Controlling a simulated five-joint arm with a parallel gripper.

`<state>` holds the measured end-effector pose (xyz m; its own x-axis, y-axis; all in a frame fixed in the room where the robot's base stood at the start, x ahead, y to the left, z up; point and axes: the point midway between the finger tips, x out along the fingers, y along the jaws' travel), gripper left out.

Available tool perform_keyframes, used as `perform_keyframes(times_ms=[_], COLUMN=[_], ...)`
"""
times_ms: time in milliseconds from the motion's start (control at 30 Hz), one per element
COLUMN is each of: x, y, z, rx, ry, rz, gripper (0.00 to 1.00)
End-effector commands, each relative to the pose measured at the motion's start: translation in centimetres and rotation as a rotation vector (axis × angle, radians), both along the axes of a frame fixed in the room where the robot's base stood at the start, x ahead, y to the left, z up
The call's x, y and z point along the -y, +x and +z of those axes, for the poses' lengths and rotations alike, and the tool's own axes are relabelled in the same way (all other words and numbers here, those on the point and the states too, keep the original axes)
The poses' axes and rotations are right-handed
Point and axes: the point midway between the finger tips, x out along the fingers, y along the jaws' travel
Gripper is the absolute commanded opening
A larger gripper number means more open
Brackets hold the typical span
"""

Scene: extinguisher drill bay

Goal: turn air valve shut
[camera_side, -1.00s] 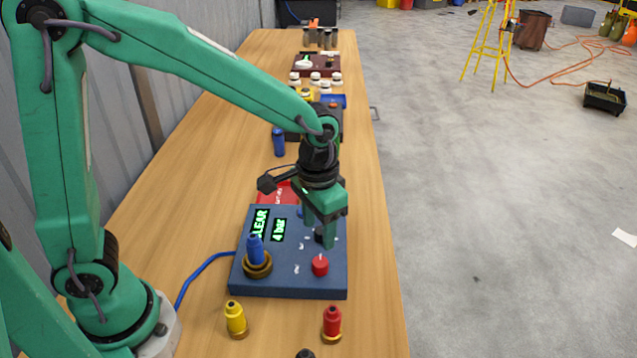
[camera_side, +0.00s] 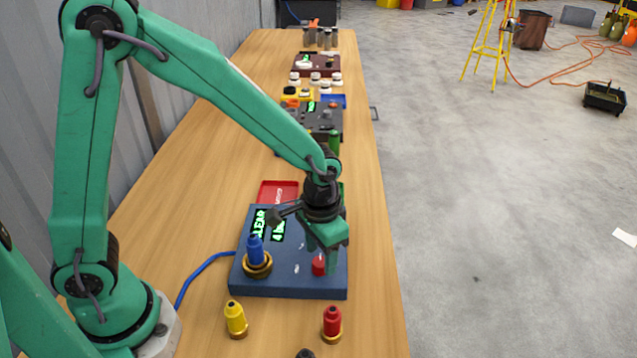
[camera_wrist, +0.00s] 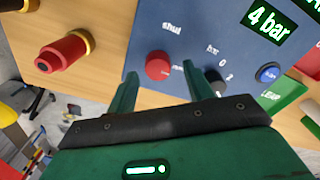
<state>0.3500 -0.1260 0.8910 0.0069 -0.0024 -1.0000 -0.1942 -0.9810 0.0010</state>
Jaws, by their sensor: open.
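The blue panel (camera_side: 290,286) carries a red round knob (camera_side: 318,265). In the wrist view the red knob (camera_wrist: 157,66) has printed labels beside it, one of which seems to read "shut". It is the likely air valve. My gripper (camera_side: 325,264) is open, fingers pointing down at the panel. In the wrist view my gripper (camera_wrist: 160,72) has its fingertips to either side of the red knob, and they look apart from it. I cannot tell their exact height. A dark knob (camera_wrist: 216,79) beside a "bar" scale is partly hidden by the right finger.
A blue connector (camera_side: 255,250) stands in a brass ring on the panel's left, near the gripper. A yellow fitting (camera_side: 236,319) and a red fitting (camera_side: 332,322) stand in front. The display (camera_wrist: 268,22) reads "4 bar". A red tray (camera_side: 278,191) lies behind the panel.

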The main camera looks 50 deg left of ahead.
Motion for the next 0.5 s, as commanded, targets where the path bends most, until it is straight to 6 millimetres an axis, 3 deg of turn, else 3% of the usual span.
perform_keyframes(times_ms=[200, 500], x=[0.05, 0.04], y=[-0.05, -0.05], z=[-1.23, -1.33], rx=[-0.001, 0.0], ry=[0.0, 0.0], rz=[0.0, 0.0], gripper=[0.52, 0.49])
